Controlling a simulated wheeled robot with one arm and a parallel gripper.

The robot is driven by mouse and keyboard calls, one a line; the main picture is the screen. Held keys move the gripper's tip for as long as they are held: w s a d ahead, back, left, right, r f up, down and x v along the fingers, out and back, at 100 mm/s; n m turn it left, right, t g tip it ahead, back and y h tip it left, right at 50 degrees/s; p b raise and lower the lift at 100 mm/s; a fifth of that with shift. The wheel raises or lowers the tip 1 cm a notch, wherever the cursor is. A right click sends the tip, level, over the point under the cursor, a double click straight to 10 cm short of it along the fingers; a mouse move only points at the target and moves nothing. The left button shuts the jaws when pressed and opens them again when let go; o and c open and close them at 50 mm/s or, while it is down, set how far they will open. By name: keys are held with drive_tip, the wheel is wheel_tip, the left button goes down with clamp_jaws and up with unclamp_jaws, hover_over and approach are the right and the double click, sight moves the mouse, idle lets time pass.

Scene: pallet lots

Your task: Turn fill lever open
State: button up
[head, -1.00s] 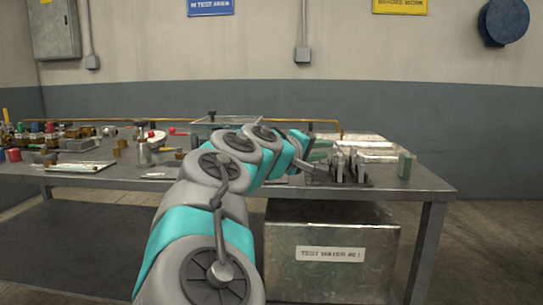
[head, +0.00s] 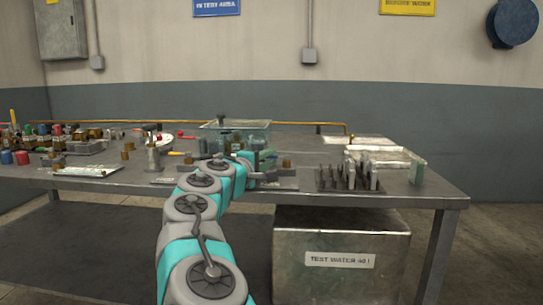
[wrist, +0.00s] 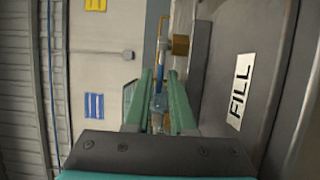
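In the wrist view, my gripper (wrist: 158,76) has two green fingers that stand apart. A small blue-grey part (wrist: 158,102), which may be the fill lever, shows in the gap between them. I cannot tell whether the fingers touch it. A white FILL label (wrist: 240,91) is on the grey plate to the right of the fingers. A brass fitting (wrist: 180,45) is beyond the fingertips. In the head view, my gripper (head: 258,153) is low over the middle of the bench; my arm partly hides the fittings there, and the lever is not clear.
A clear tank (head: 238,127) stands behind the gripper on the bench (head: 430,190). Several valves and fittings crowd the left side. A brass pipe (head: 290,123) runs along the back.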

drive_tip(key=shift+w+d, duration=0.3)
drive_tip(key=shift+w, duration=0.2)
clamp_jaws()
